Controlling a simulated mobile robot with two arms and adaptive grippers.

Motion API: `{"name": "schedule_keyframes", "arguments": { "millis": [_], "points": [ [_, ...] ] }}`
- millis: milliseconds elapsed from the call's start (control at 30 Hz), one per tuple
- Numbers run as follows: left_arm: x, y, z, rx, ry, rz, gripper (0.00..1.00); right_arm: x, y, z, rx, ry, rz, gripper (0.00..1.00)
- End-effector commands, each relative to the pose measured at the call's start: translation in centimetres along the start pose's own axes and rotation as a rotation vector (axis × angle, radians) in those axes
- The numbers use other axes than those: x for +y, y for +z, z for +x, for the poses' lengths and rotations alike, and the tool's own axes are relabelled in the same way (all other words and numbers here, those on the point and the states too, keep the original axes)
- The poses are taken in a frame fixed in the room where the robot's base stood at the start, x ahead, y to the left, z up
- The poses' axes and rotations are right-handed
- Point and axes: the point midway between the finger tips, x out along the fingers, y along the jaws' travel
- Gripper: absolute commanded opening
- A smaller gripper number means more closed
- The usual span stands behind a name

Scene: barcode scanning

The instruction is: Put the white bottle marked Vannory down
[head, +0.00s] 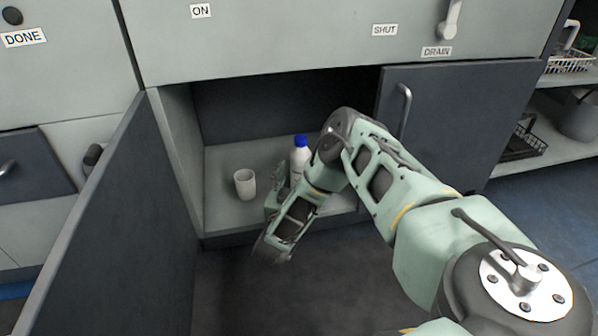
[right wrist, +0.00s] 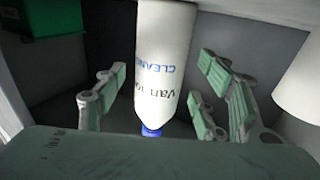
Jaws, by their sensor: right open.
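The white bottle (head: 299,158) with a blue cap stands upright on the floor of the open cabinet in the head view; my right arm hides part of it. In the right wrist view the bottle (right wrist: 165,65) appears cap down, with "Van" and "CLEAN" lettering readable. My right gripper (right wrist: 152,100) is open, its green-padded fingers on both sides of the bottle with visible gaps. In the head view my right gripper (head: 276,200) is at the cabinet opening, partly hidden by its own wrist. My left gripper is not in view.
A white cup (head: 245,184) stands left of the bottle in the cabinet. A dark green object (right wrist: 45,16) shows in the wrist view's corner. The left cabinet door (head: 115,225) stands open; the right door (head: 455,120) is beside my arm. Shelf space left of the cup is clear.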

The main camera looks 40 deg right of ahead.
Motion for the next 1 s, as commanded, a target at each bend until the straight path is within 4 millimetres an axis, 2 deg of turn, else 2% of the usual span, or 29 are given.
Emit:
{"name": "schedule_keyframes", "arguments": {
  "millis": [33,100,300,400,600,1000],
  "points": [
    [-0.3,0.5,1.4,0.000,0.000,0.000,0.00,0.0,-0.6,-1.2,-0.004,-0.003,-0.004,0.64],
    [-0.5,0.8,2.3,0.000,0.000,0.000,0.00,-0.1,-0.7,-2.8,-0.004,-0.005,-0.004,0.64],
    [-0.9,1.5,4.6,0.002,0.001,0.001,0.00,-0.1,-0.6,-7.1,-0.003,-0.004,-0.003,0.64],
    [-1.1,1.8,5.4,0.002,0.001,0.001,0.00,-0.1,-0.5,-8.5,-0.001,-0.004,-0.003,0.64],
    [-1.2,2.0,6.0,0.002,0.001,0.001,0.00,0.0,-0.2,-9.9,0.001,-0.001,-0.002,0.64],
    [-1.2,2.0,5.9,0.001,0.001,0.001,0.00,0.0,-0.1,-10.0,0.001,0.000,-0.001,0.64]
  ]
}}
